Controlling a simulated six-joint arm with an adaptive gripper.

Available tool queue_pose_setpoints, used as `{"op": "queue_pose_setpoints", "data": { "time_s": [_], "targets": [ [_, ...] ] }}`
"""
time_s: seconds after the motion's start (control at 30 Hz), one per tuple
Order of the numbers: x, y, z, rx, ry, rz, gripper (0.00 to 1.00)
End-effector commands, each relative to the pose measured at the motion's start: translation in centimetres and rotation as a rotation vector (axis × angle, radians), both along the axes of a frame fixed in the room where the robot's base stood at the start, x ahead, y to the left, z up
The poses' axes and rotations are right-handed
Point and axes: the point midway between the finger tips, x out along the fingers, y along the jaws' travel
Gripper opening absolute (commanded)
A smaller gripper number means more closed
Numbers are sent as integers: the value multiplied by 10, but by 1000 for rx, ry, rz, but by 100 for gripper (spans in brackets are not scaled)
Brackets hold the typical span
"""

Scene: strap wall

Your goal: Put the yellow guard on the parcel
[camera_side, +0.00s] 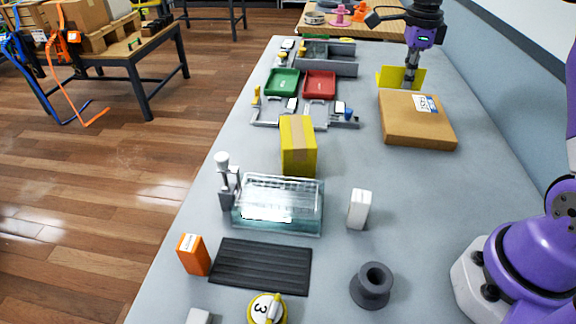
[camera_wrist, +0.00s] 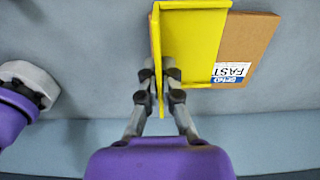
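The yellow guard (camera_side: 388,76) is an L-shaped angled piece at the far edge of the brown parcel (camera_side: 405,130). My gripper (camera_side: 411,80) is above and behind it, with its fingers on either side of one yellow flange. In the wrist view the gripper (camera_wrist: 158,92) is shut on that flange of the guard (camera_wrist: 195,45). The guard's wide face overlaps the parcel (camera_wrist: 255,50) in that view, beside its white label. I cannot tell whether the guard touches the parcel. The parcel lies flat with its label up.
A yellow taped box (camera_side: 298,148), green tray (camera_side: 282,83), red tray (camera_side: 319,86) and clear bin (camera_side: 278,205) stand left of the parcel. A white box (camera_side: 359,209) and grey spool (camera_side: 373,286) are nearer. The wall (camera_side: 505,100) runs along the right. Bench in front of the parcel is clear.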

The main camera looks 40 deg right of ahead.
Motion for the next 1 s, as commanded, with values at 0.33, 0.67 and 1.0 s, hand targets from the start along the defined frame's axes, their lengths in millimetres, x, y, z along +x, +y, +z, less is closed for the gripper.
{"op": "queue_pose_setpoints", "data": {
  "time_s": [0.33,0.67,1.0],
  "targets": [
    [-12,-83,-51,1,1,-3,0],
    [-14,-101,-81,1,1,4,0],
    [-13,-101,-102,-1,-1,4,0]
  ]
}}
